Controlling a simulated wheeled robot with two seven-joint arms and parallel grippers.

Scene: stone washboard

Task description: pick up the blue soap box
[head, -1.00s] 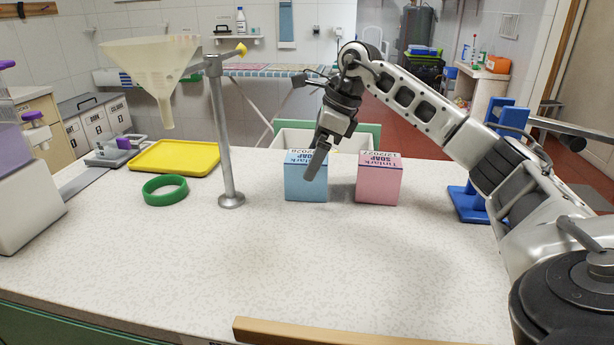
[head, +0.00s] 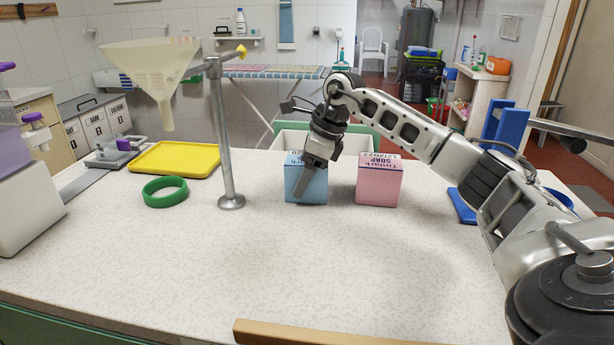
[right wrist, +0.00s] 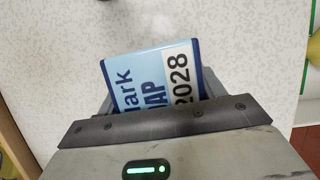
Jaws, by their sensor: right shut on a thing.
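The blue soap box (head: 318,188) stands upright on the speckled worktop, left of the pink soap box (head: 379,182). My right gripper (head: 304,186) reaches down over it from above, with one finger in front of its near face. It is shut on the blue box. In the right wrist view the box's printed top (right wrist: 155,80) shows between the jaws, partly hidden by the gripper body. The box appears to rest on the worktop. My left gripper is not in view.
A metal stand (head: 226,140) holding a funnel (head: 150,65) rises left of the blue box. A green ring (head: 165,192) and yellow tray (head: 175,158) lie further left. A pale bin (head: 290,139) is behind the boxes. The front middle worktop is clear.

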